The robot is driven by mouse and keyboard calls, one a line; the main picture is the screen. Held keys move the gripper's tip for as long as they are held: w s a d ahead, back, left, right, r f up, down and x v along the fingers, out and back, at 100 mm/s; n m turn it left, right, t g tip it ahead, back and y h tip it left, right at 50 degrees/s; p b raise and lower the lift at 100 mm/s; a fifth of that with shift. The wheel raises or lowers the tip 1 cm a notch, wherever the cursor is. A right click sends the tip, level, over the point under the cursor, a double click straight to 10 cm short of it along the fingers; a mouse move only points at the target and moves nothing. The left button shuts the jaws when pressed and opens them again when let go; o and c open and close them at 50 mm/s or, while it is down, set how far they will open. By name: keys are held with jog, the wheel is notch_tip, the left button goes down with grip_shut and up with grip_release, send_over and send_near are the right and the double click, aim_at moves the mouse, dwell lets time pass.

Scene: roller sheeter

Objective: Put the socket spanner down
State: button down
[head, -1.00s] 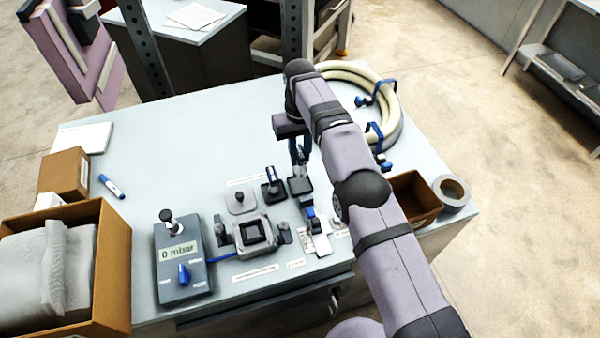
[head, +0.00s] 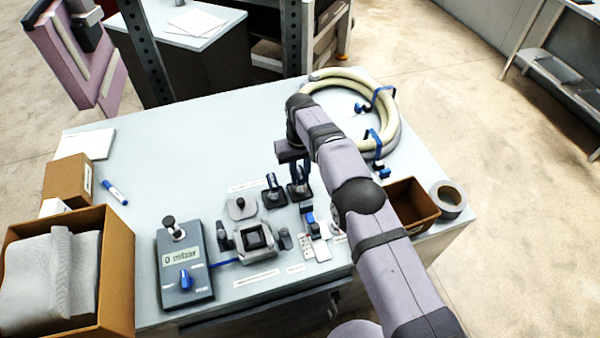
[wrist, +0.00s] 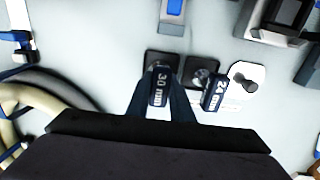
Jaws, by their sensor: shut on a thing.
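The socket spanner, a dark tool marked "30 mm" (wrist: 160,88), is between the two fingers of my gripper (wrist: 160,104) in the wrist view. My gripper is shut on it. In the head view my gripper (head: 298,174) is low at the back of the row of small parts. A black square stand (wrist: 164,57) lies directly under the spanner; I cannot tell whether the spanner is fully seated in it. A second spanner marked "24 mm" (wrist: 216,93) stands beside it in its own black stand (wrist: 202,72), apart from my fingers.
A grey plate with a knob (head: 240,206) and a square fixture (head: 254,240) are nearby to the left. The pressure box (head: 184,262) is farther left. A coiled hose (head: 392,118) lies behind right; a brown bin (head: 412,204) and tape roll (head: 448,198) are right.

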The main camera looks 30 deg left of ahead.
jog(key=c, duration=1.6)
grip_release()
jog(key=shift+f, duration=0.1)
jog(key=shift+o, duration=0.2)
jog(key=shift+r, duration=0.25)
jog(key=shift+r+b, duration=0.15)
jog(key=shift+b, duration=0.2)
notch_tip(320, 180, up, 10)
jog(key=shift+r+p, duration=0.2)
jog(key=shift+p, duration=0.75)
jog(key=shift+r+p, duration=0.55)
jog(key=shift+p, duration=0.05)
